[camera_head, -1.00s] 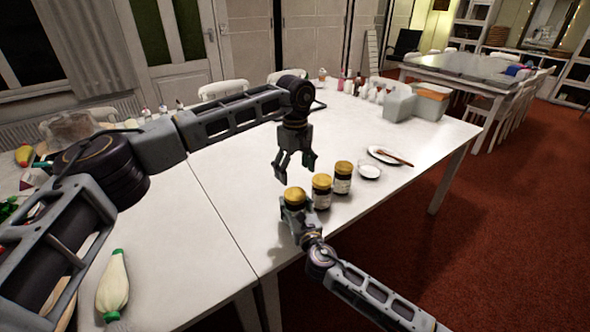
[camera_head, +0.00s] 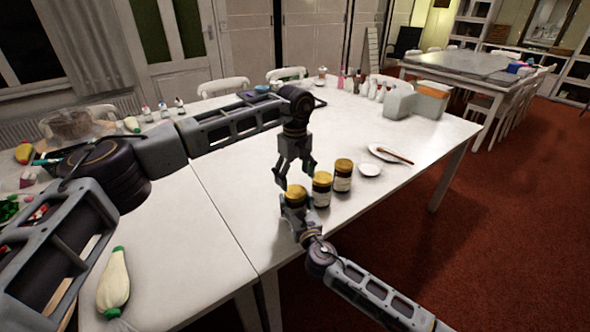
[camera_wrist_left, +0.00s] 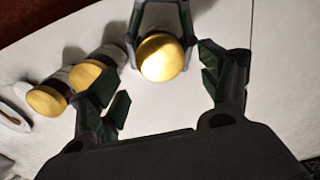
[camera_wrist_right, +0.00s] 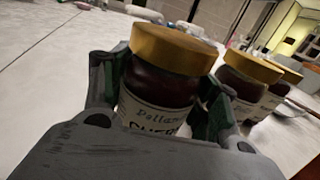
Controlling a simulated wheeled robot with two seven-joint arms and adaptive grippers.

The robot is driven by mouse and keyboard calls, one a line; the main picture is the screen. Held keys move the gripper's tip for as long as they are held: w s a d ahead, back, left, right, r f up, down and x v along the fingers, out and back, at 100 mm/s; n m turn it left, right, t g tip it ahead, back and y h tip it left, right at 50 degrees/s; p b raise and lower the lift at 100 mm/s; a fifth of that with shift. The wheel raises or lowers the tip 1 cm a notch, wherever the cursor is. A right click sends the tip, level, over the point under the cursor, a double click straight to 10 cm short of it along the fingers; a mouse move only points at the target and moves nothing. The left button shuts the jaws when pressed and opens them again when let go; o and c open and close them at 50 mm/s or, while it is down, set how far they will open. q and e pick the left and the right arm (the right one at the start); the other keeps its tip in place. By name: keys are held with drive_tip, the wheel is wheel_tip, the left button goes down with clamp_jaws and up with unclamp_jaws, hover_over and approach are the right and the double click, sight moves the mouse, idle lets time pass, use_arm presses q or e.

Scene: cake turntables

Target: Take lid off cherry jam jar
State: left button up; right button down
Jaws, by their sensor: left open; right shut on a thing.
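The cherry jam jar (camera_wrist_right: 155,95) is dark with a gold lid (camera_wrist_right: 172,48) on top and a pale label, partly readable. It stands upright at the table's near edge. My right gripper (camera_head: 297,212) is shut on the jar's body, with a finger on each side in the right wrist view. My left gripper (camera_head: 297,180) is open and points down just above the gold lid. In the left wrist view, the lid (camera_wrist_left: 161,57) lies ahead between the spread fingers, apart from them. The jar's body is mostly hidden there.
Two more gold-lidded jars, a middle one (camera_head: 321,190) and a farther one (camera_head: 343,176), stand close to the right of the held jar. A small white dish (camera_head: 369,170) and a plate (camera_head: 384,153) lie beyond.

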sight(295, 191)
use_arm(q)
drive_tip(key=shift+f, duration=2.55)
